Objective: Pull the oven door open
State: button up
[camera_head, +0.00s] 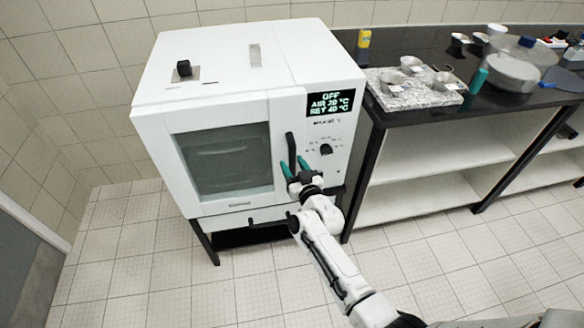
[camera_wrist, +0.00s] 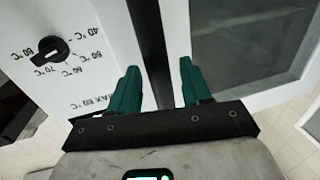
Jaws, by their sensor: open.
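The white oven (camera_head: 245,70) stands on a dark stand against the tiled wall. Its door (camera_head: 170,150), with a dark glass window (camera_head: 225,160), looks shut against the front. The black upright door handle (camera_head: 291,150) is at the door's right edge. My gripper (camera_head: 292,163), with green fingers, is at the handle's lower part. In the wrist view the open fingers (camera_wrist: 159,65) stand on either side of the black handle (camera_wrist: 150,40), with gaps on both sides. Whether the fingertips reach fully past the bar is unclear.
A dark-topped bench (camera_head: 425,117) with pans and bottles stands close on the right. The tiled floor (camera_head: 130,270) before and left of the oven is clear.

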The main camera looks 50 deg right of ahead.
jog(key=shift+w+d, duration=0.25)
jog(key=shift+w, duration=0.3)
grip_shut()
